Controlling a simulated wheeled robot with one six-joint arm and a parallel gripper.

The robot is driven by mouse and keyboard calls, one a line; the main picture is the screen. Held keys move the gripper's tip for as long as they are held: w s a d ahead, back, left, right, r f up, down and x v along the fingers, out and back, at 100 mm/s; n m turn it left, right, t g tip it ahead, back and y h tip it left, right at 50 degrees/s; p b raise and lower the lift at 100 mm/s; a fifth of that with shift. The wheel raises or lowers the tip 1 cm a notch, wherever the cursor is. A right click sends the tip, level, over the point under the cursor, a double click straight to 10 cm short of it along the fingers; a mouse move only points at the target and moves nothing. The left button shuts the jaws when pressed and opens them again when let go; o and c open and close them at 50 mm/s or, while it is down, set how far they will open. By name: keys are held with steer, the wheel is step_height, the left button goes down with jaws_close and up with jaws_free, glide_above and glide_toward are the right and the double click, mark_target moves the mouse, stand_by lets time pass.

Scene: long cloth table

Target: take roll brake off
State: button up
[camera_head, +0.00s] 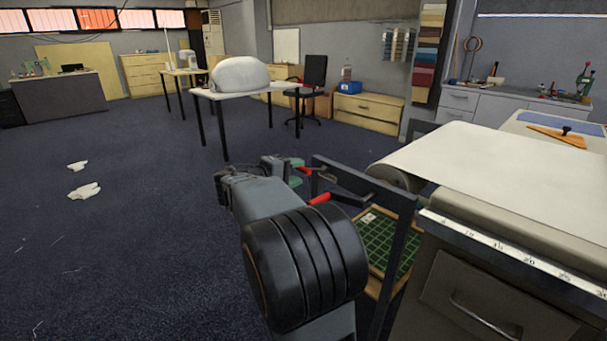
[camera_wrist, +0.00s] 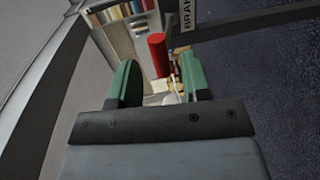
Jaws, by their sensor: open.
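A red lever grip (camera_wrist: 158,55) shows in the wrist view, ahead of and between my gripper's two green fingers (camera_wrist: 158,82). The fingers are apart, and I cannot tell whether the grip is within their reach. A partly cut-off label reading "BRAK" (camera_wrist: 186,14) is on a dark bar beside it. In the head view, my gripper (camera_head: 295,171) is left of the dark roll frame (camera_head: 365,185), close to a red grip (camera_head: 305,170). A second red grip (camera_head: 319,198) on a dark lever is nearer, partly beside my arm. The cloth roll (camera_head: 398,178) is behind the frame.
The cloth table (camera_head: 500,175) with a ruler edge (camera_head: 510,255) fills the right side. A green gridded board (camera_head: 380,240) is low beneath the frame. White scraps (camera_head: 84,191) lie on the open floor to the left. A white table (camera_head: 240,92) stands farther back.

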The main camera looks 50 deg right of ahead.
mark_target(301, 170)
steer(key=shift+s+d+f, duration=0.1)
steer(key=shift+d+f, duration=0.05)
steer(key=shift+d, duration=0.7)
steer(key=shift+d+f, duration=0.1)
steer(key=shift+d, duration=0.7)
jaws_close()
